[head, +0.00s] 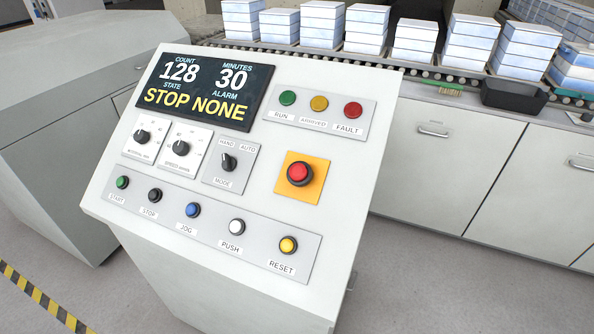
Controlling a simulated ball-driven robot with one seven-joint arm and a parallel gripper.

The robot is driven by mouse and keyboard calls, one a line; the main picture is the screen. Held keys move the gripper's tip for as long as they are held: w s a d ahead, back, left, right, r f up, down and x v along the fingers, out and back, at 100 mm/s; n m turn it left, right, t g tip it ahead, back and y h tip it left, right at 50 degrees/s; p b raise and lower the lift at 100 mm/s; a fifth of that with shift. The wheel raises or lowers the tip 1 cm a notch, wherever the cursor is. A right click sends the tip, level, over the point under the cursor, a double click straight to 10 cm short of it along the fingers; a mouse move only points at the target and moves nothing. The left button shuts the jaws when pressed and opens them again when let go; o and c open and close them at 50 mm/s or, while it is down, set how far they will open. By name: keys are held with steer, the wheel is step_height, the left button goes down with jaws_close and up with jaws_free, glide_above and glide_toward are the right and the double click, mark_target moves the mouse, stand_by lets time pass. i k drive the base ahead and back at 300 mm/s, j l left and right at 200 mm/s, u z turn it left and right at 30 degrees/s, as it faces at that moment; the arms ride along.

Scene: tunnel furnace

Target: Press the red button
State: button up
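The red button (300,173) is a round mushroom-shaped button on a yellow square plate (312,188). It sits at the right side of the sloped white control panel (259,182) in the head view. Nothing covers it. A smaller red round piece labelled FAULT (352,110) is above and right of it, in a row with a green one (288,97) and an amber one (319,103). The panel display (205,88) reads count 128, minutes 30, state STOP, alarm NONE. My gripper is not in view.
A lower row holds START (122,182), STOP (155,195), JOG (193,209), PUSH (236,227) and RESET (288,245). Dark knobs (228,162) stand left of the red button. Behind are white cabinets (430,175) and a roller conveyor with stacked blocks (414,42).

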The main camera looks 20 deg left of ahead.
mark_target(298, 172)
steer(key=i+j, duration=0.1)
steer(key=j, duration=0.4)
steer(key=i+j, duration=0.1)
steer(key=j, duration=0.35)
steer(key=i+j, duration=0.15)
steer(key=j, duration=0.35)
steer(key=i+j, duration=0.1)
steer(key=j, duration=0.4)
